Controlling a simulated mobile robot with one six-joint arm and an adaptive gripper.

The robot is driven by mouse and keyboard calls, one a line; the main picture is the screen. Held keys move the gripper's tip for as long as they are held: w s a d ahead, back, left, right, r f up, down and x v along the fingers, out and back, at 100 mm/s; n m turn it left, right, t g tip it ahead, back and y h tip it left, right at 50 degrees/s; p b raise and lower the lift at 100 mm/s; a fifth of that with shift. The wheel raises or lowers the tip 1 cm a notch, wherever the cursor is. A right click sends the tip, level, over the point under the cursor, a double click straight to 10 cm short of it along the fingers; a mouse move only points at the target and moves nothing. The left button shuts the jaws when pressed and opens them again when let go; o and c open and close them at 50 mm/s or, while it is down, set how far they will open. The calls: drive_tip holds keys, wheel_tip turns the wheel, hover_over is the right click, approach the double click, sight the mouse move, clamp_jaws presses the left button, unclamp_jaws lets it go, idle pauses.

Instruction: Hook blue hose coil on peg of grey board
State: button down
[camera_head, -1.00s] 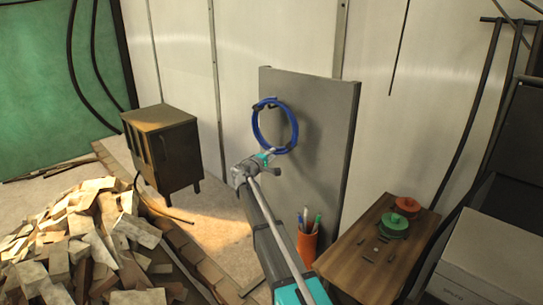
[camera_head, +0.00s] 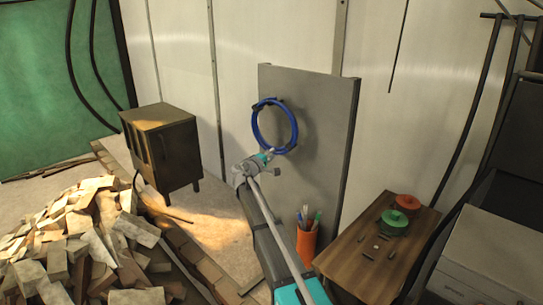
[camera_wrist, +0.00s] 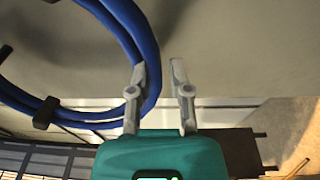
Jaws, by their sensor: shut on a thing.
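The blue hose coil (camera_head: 255,128) is upright, a ring in front of the grey board (camera_head: 323,125). My gripper (camera_head: 272,152) is at the ring's lower right edge, shut on the hose. In the wrist view the coil (camera_wrist: 148,62) passes at the fingers (camera_wrist: 157,92), close against the left one, and curves off to the left. Dark bands wrap parts of the coil. I cannot make out the peg clearly, nor tell whether the coil is around it or touches the board.
A wooden table (camera_head: 340,262) with green and red round items (camera_head: 394,222) stands at lower right. An orange cup (camera_head: 307,245) with pens is below the board. A dark cabinet (camera_head: 163,148) and a rubble pile (camera_head: 85,240) are at left.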

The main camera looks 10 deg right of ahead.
drive_tip(key=shift+c, duration=2.4)
unclamp_jaws()
